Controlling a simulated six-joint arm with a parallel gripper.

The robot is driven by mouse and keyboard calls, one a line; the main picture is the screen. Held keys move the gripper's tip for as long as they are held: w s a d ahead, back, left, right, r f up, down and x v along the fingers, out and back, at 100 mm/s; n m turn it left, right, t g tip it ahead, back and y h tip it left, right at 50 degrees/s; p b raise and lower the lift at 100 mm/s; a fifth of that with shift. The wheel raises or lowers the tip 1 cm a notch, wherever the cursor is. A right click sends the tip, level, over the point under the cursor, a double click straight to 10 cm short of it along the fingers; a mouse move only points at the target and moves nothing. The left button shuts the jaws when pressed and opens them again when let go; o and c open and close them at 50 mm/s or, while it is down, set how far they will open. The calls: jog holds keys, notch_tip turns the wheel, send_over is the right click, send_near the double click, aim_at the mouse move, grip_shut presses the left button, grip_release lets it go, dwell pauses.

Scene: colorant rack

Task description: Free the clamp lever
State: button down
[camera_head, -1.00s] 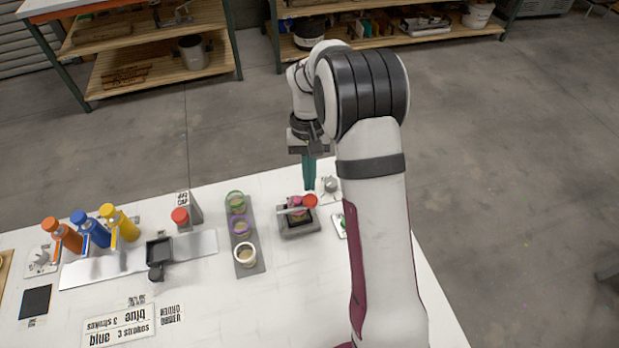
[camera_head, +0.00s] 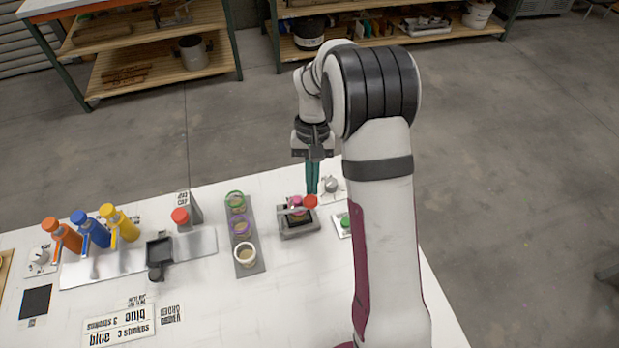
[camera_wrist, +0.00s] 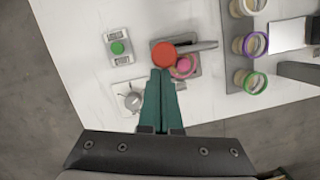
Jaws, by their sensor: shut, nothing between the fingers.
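The clamp lever (camera_head: 291,210) is a grey bar with a round red knob (camera_head: 311,202) at its right end. It lies across a dark grey clamp base (camera_head: 299,234), over a pink-topped item (camera_head: 296,201). In the wrist view the lever (camera_wrist: 205,46) runs right from the red knob (camera_wrist: 164,55), and the pink top (camera_wrist: 183,66) shows beside it. My gripper (camera_head: 312,191) has teal fingers pointing down, shut and empty, just behind the knob. In the wrist view the fingertips (camera_wrist: 160,73) are close to the knob's edge; I cannot tell whether they touch.
A grey dial (camera_head: 331,185) and a green button (camera_head: 346,222) stand right of the clamp. A rack (camera_head: 250,269) with several cups stands to its left. Farther left are orange, blue and yellow bottles (camera_head: 119,222) and a black tray (camera_head: 159,249). The table front is mostly clear.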

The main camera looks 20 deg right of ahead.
jog(key=shift+s, duration=0.15)
jog(key=s+a+m+t+y, duration=0.2)
jog(key=s+a+m, duration=0.2)
jog(key=s+m, duration=0.6)
jog(key=m, duration=0.4)
jog(key=shift+m+t, duration=0.3)
jog(key=shift+a, duration=0.2)
dwell(0.5)
jog(key=d+r, duration=0.6)
jog(key=r, duration=0.3)
jog(key=shift+s+d+r, duration=0.25)
jog(key=shift+s+r, duration=0.1)
jog(key=shift+s, duration=0.05)
